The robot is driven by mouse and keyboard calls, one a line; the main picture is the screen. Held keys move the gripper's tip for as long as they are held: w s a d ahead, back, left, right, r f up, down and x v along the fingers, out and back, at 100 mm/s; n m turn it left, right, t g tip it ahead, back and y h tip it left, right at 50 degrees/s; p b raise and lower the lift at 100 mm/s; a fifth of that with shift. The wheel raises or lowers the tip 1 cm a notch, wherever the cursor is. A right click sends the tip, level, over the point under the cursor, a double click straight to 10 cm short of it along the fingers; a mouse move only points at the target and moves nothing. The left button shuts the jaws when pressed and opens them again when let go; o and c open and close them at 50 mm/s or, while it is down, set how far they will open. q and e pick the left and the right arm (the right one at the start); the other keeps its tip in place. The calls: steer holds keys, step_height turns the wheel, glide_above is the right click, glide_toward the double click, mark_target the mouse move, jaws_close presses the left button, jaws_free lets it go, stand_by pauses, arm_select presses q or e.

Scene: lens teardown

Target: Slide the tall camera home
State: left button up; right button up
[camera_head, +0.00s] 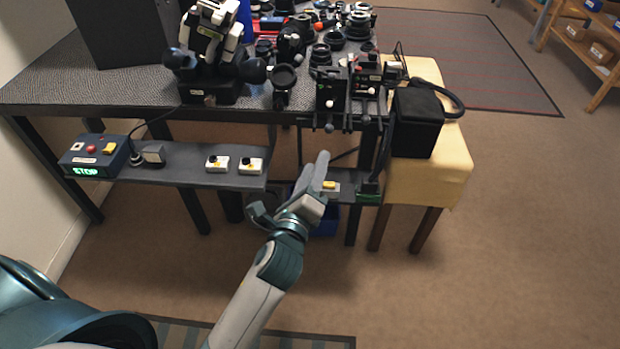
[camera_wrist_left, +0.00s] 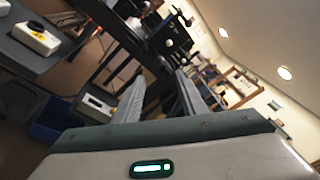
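Two dark box-shaped devices stand side by side at the table's front edge, a black one (camera_head: 331,92) on the left and another (camera_head: 367,76) on the right. Both have knobs or rods facing me. I cannot tell for sure which is the tall camera. My left gripper (camera_head: 323,168) is below and in front of them, fingers pointing up towards the table edge, touching neither. In the left wrist view its fingers (camera_wrist_left: 158,88) are apart with nothing between them. A dark device with a pale round knob (camera_wrist_left: 172,42) shows beyond the fingertips. My right gripper is not in view.
A lower shelf (camera_head: 190,176) carries a control box (camera_head: 94,156) reading STOP and two white switch boxes (camera_head: 250,165). A yellow stool (camera_head: 440,178) with a black box (camera_head: 416,122) stands at right. Lenses crowd the tabletop. A blue bin (camera_head: 327,221) is below.

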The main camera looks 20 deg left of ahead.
arm_select(q)
steer(key=shift+s+d, duration=0.15)
steer(key=shift+s, duration=1.55)
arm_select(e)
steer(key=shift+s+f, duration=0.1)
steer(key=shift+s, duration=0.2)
arm_select(q)
steer(key=shift+c, duration=0.4)
